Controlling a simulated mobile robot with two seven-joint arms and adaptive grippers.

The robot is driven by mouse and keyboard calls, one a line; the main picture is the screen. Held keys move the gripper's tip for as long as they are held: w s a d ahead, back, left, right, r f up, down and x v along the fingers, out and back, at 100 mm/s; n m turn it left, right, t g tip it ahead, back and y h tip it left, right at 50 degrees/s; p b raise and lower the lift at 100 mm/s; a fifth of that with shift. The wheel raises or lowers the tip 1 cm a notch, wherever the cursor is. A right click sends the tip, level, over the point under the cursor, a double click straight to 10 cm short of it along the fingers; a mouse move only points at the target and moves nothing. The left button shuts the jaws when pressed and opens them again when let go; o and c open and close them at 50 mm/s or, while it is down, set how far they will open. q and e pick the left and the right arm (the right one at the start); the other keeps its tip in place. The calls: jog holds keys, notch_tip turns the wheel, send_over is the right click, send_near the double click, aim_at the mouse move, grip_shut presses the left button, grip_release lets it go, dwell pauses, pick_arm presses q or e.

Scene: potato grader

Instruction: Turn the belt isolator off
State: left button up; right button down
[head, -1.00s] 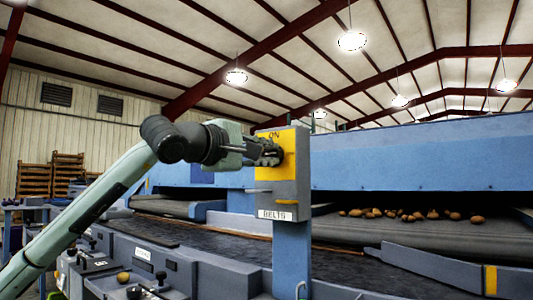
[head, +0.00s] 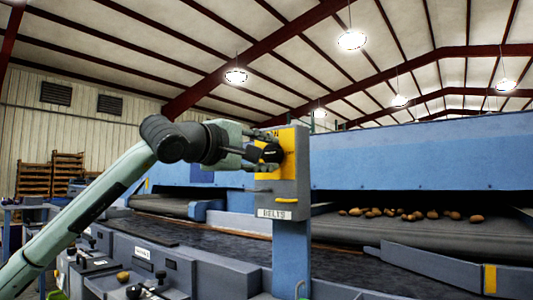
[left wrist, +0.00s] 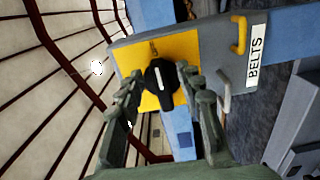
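The belt isolator is a grey box (head: 290,200) with a yellow plate (head: 289,165) and a BELTS label, on a blue post. Its black rotary knob (head: 272,153) also shows in the left wrist view (left wrist: 161,98), where its white mark lies sideways across the box, towards a small dark marking on the plate. My left gripper (head: 272,148) is open at the knob, one finger above and one below. In the left wrist view the fingers (left wrist: 160,88) stand apart either side of it; contact is unclear. The upper finger partly hides the ON lettering. My right gripper is out of view.
A yellow handle (left wrist: 239,35) sticks out low on the box. Potatoes (head: 410,214) lie on the dark conveyor (head: 420,238) behind at right. Grey control consoles (head: 200,270) stand below my left arm. Stacked wooden crates (head: 67,170) are at far left.

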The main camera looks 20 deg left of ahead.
pick_arm(q)
jog(key=v, duration=1.2)
jog(key=shift+r, duration=0.1)
